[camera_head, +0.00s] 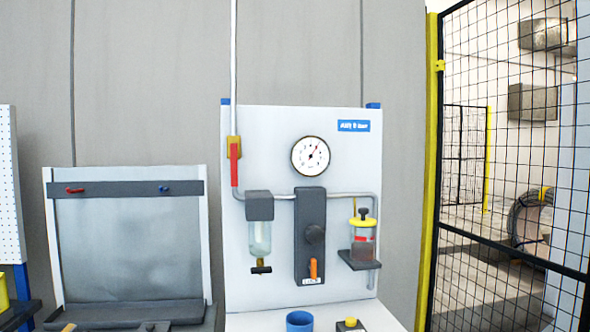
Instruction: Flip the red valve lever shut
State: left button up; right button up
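The red valve lever (235,165) is on the left side of the white wall panel (340,145). It hangs straight down from a brass-coloured valve body, in line with the vertical white pipe (234,70) that comes from above. Neither of my grippers shows in the head view, and nothing touches the lever.
A blue cup (299,321) stands below. A black mesh fence with a yellow post (428,170) is at the right.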

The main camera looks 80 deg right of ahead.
aim_at(234, 146)
jog(key=z, duration=2.2)
